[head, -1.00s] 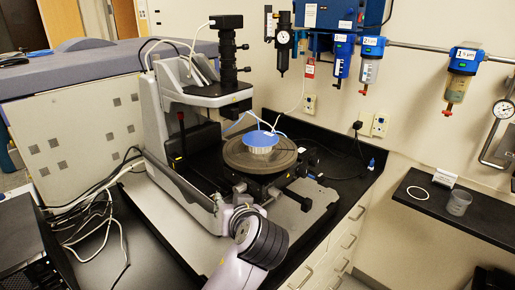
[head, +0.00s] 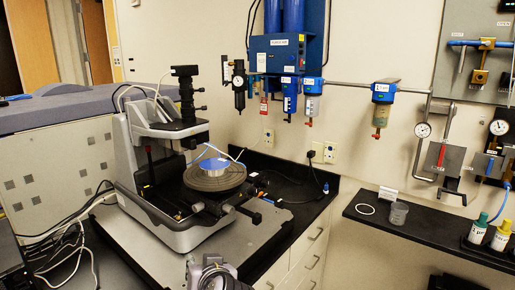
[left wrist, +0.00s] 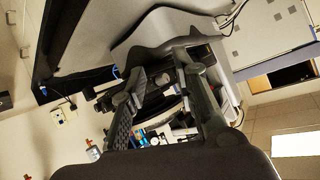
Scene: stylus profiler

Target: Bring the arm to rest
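The stylus profiler (head: 160,205), a grey and white instrument with a dark upright camera column, stands on the bench. Its round dark stage (head: 228,182) carries a blue-topped silver disc (head: 214,169). The end of my left arm (head: 212,273) shows at the bottom edge of the head view, in front of the profiler and apart from it. In the left wrist view my left gripper (left wrist: 166,77) has its two dark fingers spread, with nothing visibly held between them. The profiler shows tilted beyond the fingers. My right gripper is in neither view.
The black bench (head: 300,205) has white drawers below. A black wall shelf (head: 425,232) at the right holds a white ring (head: 366,209), a clear cup (head: 398,214) and two capped bottles. Filters and gauges hang on the wall. Cables lie at the left.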

